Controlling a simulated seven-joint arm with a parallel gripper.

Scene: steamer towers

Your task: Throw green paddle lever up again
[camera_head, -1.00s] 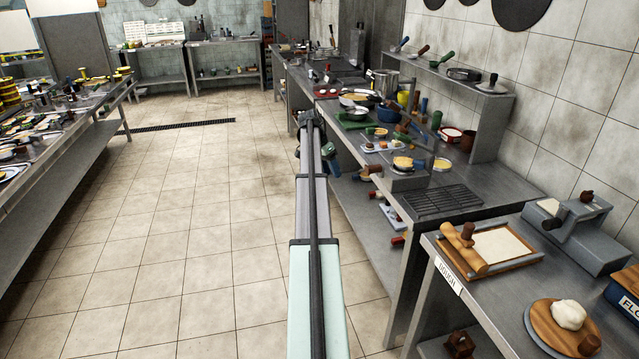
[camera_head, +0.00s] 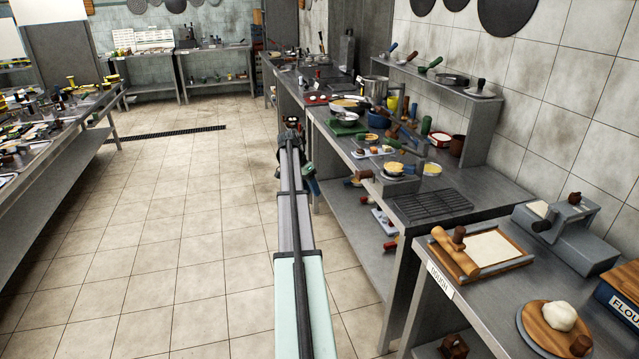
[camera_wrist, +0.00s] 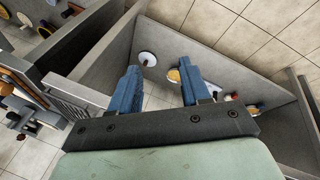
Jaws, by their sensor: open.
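My gripper (camera_head: 312,184) is at the far end of my outstretched arm, beside the left edge of the long counter. In the wrist view my gripper (camera_wrist: 159,66) has two blue fingers standing wide apart, with nothing held between them. I cannot pick out a green paddle lever with certainty in either view. The steamer towers cannot be clearly made out either. A green-handled tool (camera_head: 430,65) lies on the wall shelf, but I cannot tell that it is a lever.
The steel counter (camera_head: 500,196) on the right carries pans, bowls and a black grate (camera_head: 432,205). A dough board (camera_head: 485,250) and dough ball (camera_head: 560,316) are nearer. Another laden table (camera_head: 60,180) stands left. The tiled floor (camera_head: 180,220) between them is clear.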

